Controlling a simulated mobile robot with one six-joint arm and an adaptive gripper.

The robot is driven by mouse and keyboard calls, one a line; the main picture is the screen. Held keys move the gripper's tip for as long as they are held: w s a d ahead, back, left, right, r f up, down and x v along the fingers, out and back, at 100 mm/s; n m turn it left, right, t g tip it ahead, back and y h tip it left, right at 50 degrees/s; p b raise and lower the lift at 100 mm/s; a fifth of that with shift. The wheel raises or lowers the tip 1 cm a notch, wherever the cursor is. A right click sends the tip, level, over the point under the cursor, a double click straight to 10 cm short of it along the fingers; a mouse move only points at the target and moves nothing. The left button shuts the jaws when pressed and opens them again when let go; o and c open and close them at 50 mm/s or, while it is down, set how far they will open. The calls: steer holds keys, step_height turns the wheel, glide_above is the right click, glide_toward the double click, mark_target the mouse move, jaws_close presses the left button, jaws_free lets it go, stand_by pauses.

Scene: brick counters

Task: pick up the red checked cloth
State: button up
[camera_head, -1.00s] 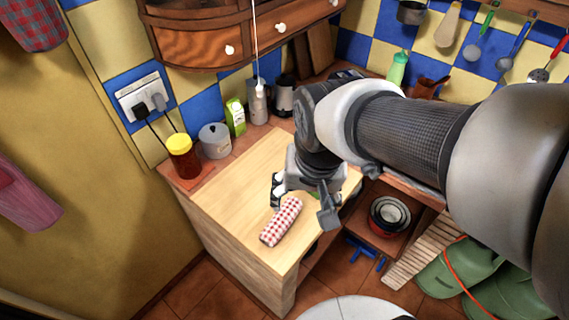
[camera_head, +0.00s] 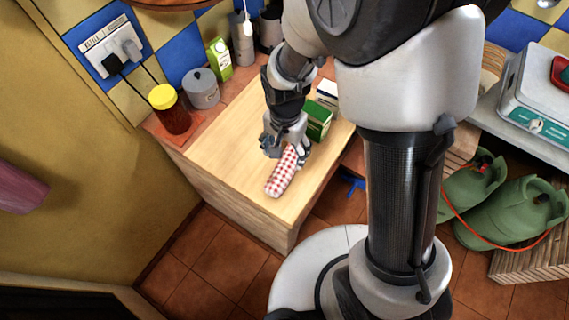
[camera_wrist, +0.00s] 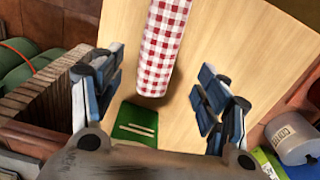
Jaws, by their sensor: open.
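The red checked cloth (camera_head: 281,174) is a rolled, elongated bundle lying on the light wooden counter top (camera_head: 222,148). My gripper (camera_head: 286,148) is open and empty at the cloth's far end in the head view, pointing down, and partly hides that end. In the wrist view the cloth (camera_wrist: 163,45) runs down from the top edge, and its near end appears between the two spread fingers of my gripper (camera_wrist: 162,62). I cannot tell how high the fingertips are above the counter.
A green box (camera_head: 318,120) stands on the counter just right of my gripper; it also shows in the wrist view (camera_wrist: 135,122). A yellow-lidded jar (camera_head: 169,110), a grey canister (camera_head: 201,88) and a green carton (camera_head: 219,58) stand along the back-left. The counter's left part is clear.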

mark_target(285, 166)
step_height(285, 166, down, 9)
steer(key=b, duration=0.2)
steer(key=shift+s+a+r+b, duration=0.1)
steer(key=shift+b, duration=0.3)
steer(key=shift+c, duration=0.3)
steer(key=c, duration=1.1)
